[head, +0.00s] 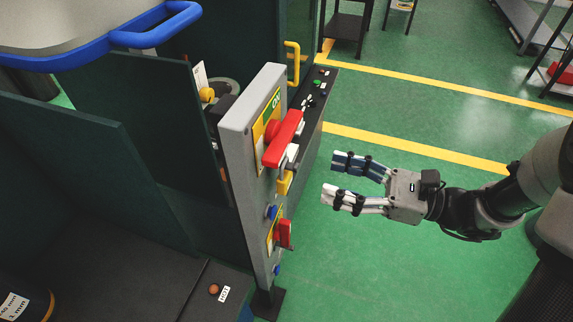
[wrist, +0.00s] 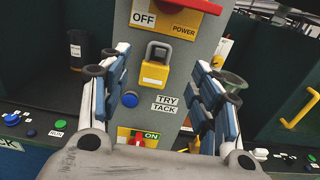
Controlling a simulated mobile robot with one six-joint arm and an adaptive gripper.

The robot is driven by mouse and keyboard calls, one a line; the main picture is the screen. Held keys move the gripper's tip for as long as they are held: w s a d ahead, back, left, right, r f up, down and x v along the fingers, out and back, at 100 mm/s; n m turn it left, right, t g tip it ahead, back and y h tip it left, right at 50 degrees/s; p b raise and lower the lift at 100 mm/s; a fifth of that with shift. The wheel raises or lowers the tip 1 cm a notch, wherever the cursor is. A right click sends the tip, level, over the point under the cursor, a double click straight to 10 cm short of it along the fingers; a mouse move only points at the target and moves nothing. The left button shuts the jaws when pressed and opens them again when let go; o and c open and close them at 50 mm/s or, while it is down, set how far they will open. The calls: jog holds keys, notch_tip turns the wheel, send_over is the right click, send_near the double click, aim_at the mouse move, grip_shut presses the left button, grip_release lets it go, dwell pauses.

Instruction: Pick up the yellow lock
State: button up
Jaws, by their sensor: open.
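The yellow lock (wrist: 154,74) has a grey metal shackle and hangs on the front of a grey panel (wrist: 195,60), just below the red power handle (wrist: 188,4). In the head view the lock (head: 284,183) shows edge-on under the red handle (head: 283,138). My gripper (head: 335,178) is open and empty, to the right of the panel and pointing at it, with a gap to the lock. In the wrist view my gripper's fingers (wrist: 165,80) stand on either side of the lock, lower part of the panel between them.
A blue button (wrist: 129,99) and a "TRY TACK" label (wrist: 165,104) sit below the lock. A second red switch (head: 285,233) is lower on the panel. A yellow handle (head: 293,62) and a control console (head: 318,90) are behind. Green floor right of the panel is open.

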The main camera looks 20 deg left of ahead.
aim_at(284, 161)
jog(key=a, duration=0.3)
jog(key=a+b, duration=0.1)
jog(key=a, duration=0.3)
jog(key=w+a, duration=0.1)
jog(key=a, duration=0.3)
jog(key=shift+a+b, duration=0.1)
jog(key=shift+b, duration=0.25)
jog(key=shift+c, duration=0.6)
jog(key=c, duration=1.1)
jog(key=shift+r+p, duration=0.6)
jog(key=shift+s+d, duration=0.15)
jog(key=shift+d, duration=1.4)
jog(key=shift+d, duration=0.1)
jog(key=shift+s+d+r+p, duration=0.15)
jog(key=shift+d+p, duration=0.25)
jog(key=shift+d, duration=0.75)
jog(key=shift+s+d+r+p, duration=0.1)
jog(key=shift+d+r+p, duration=0.25)
jog(key=shift+d, duration=0.75)
jog(key=shift+s+d+r+p, duration=0.1)
jog(key=shift+d+p, duration=0.4)
jog(key=shift+d, duration=0.65)
